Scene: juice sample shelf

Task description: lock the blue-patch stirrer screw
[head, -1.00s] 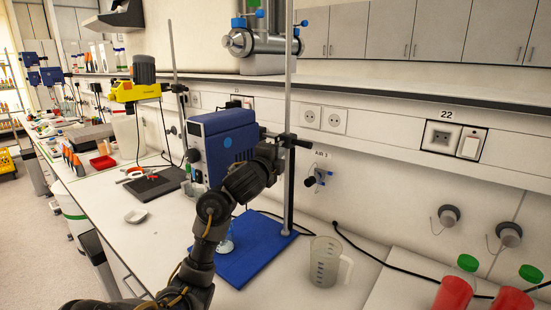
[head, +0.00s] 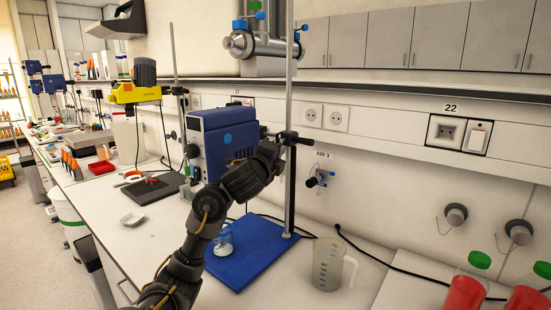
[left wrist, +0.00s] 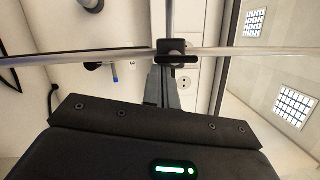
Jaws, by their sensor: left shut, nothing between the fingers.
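The blue stirrer (head: 225,150) with a round light-blue patch stands on a vertical metal rod (head: 290,95) over a blue base plate (head: 245,255). A dark clamp with its screw (head: 303,140) joins it to the rod. My left gripper (head: 273,152) is at the right side of the stirrer, by the clamp; the arm hides its fingertips here. In the left wrist view, the shut, empty fingers (left wrist: 172,80) point at the black clamp (left wrist: 176,56) on the rod. I cannot tell whether they touch the screw. My right gripper is not in view.
A small glass vessel (head: 224,240) stands on the base plate under my arm. A clear beaker (head: 330,265) stands right of the plate, with red bottles (head: 465,290) farther right. A yellow stirrer (head: 135,93) stands behind left. The bench front left is mostly clear.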

